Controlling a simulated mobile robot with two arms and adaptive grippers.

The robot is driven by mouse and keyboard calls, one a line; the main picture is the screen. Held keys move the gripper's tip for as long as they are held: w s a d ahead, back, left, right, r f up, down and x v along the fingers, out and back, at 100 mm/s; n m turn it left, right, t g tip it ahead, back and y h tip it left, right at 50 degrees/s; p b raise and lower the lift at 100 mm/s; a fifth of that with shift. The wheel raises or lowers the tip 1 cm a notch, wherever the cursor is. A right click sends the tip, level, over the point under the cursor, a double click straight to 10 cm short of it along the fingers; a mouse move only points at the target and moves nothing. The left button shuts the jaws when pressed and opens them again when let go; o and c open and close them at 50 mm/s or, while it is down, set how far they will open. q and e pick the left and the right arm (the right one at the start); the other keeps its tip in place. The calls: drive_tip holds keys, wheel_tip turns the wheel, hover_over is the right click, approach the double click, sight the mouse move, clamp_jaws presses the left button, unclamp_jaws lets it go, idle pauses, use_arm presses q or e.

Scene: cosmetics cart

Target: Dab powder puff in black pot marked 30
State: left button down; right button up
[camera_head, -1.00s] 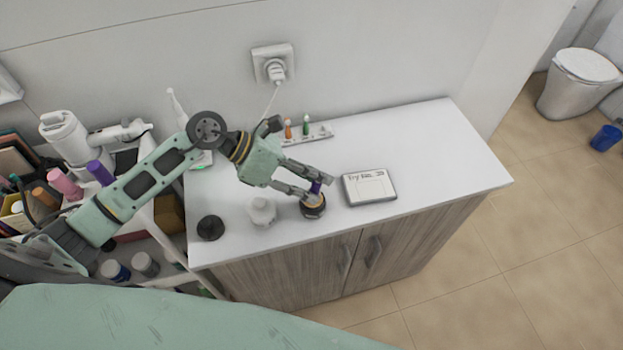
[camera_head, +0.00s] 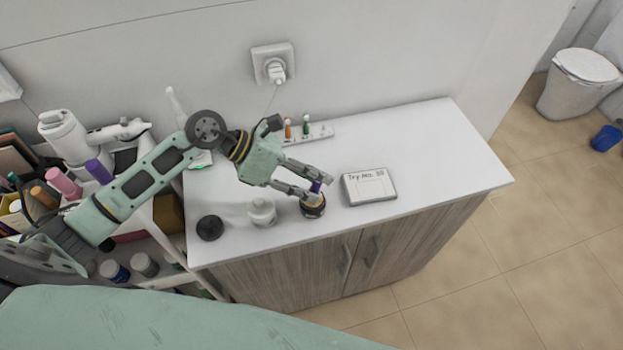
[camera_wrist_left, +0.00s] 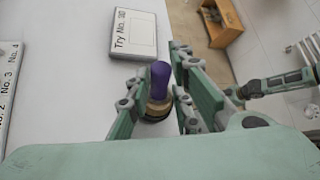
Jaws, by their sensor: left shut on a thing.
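My left gripper (camera_head: 318,191) is shut on a purple handle (camera_head: 315,187), which I take to be the powder puff's. The handle stands roughly upright over a black pot (camera_head: 313,209) near the counter's front edge. The handle (camera_wrist_left: 160,75) and the pot with a tan band (camera_wrist_left: 157,109) also show in the left wrist view between my fingers. The puff's lower end is hidden, so I cannot tell its contact inside the pot. The pot's number is not readable. A white pot (camera_head: 262,212) and a black round piece (camera_head: 209,228) stand to the left.
A white box (camera_head: 370,187) lettered "Try No." with a number lies right of the pot. A small rack (camera_head: 318,131) with two coloured pieces stands behind. A crowded cart (camera_head: 147,265) is at left. The counter's right part (camera_head: 445,150) is clear. One of my arm links (camera_wrist_left: 285,82) shows at right.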

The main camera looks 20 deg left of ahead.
use_arm(q)
drive_tip(key=shift+s+f, duration=0.1)
drive_tip(key=shift+f, duration=0.05)
idle(0.3)
drive_tip(key=shift+r+p, duration=0.6)
drive_tip(key=shift+r, duration=0.25)
drive_tip(key=shift+r+p, duration=1.4)
drive_tip(key=shift+r, duration=1.35)
